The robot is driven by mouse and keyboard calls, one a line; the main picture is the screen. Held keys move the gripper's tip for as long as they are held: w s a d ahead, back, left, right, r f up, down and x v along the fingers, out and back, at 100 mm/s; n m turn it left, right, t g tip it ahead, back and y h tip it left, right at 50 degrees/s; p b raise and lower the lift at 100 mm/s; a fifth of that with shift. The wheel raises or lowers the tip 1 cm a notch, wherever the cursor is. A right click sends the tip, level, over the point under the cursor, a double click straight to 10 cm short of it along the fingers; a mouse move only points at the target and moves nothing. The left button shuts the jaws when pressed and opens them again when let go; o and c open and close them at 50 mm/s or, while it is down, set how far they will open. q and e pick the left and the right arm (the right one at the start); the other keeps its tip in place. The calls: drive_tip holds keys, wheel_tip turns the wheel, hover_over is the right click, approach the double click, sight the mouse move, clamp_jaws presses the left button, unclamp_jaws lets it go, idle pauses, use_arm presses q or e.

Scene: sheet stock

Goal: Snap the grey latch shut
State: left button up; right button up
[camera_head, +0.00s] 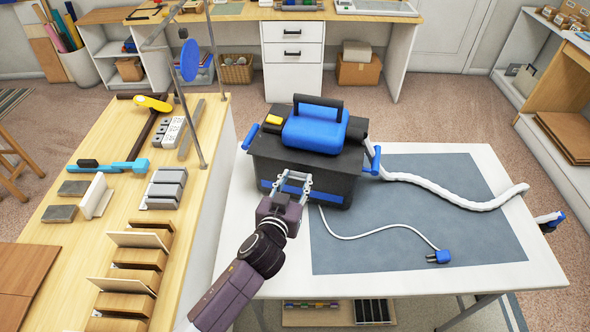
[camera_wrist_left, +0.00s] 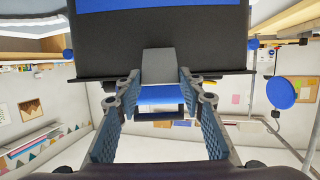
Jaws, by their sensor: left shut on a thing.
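The dark grey machine (camera_head: 262,160) with a blue lid (camera_head: 315,133) and black handle stands on the white table. My left gripper (camera_head: 293,181) is at its front face, low in the head view. In the left wrist view the grey latch (camera_wrist_left: 160,64) is a flat grey tab against the dark body. The fingers of my left gripper (camera_wrist_left: 159,82) are on both sides of it, shut on it. A blue bar (camera_wrist_left: 160,95) shows just past the latch between the fingers. My right gripper is not in view.
A white hose (camera_head: 440,183) runs right from the machine, and a cord ends in a blue plug (camera_head: 439,257) on the grey mat (camera_head: 350,260). A wooden workbench (camera_head: 215,120) with tools and blocks stands close on the left, with a metal post (camera_head: 185,105).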

sight(302, 162)
use_arm(q)
drive_tip(key=shift+w+d+r+g+p, duration=0.1)
drive_tip(key=shift+w+r+g+p, duration=0.3)
drive_tip(key=shift+p, duration=0.7)
drive_tip(key=shift+w+d+r+g+p, duration=0.1)
drive_tip(key=shift+r+g+p, duration=0.45)
drive_tip(key=shift+p, duration=0.55)
drive_tip(key=shift+w+d+r+g+y+p, duration=0.1)
drive_tip(key=shift+w+r+g+y+p, duration=0.15)
drive_tip(key=shift+w+g+y+p, duration=0.4)
drive_tip(key=g, duration=0.2)
drive_tip(key=w, duration=0.1)
drive_tip(key=shift+d+r+g, duration=0.25)
drive_tip(key=shift+g, duration=0.15)
drive_tip(key=shift+w+d+r+g+y, duration=0.1)
drive_tip(key=shift+w+g+y, duration=0.2)
drive_tip(key=shift+w+g, duration=0.35)
drive_tip(key=shift+w+d+g+y, duration=0.1)
drive_tip(key=shift+w+g+y, duration=0.2)
drive_tip(key=shift+g, duration=0.65)
drive_tip(key=o, duration=1.2)
drive_tip(key=shift+c, duration=0.2)
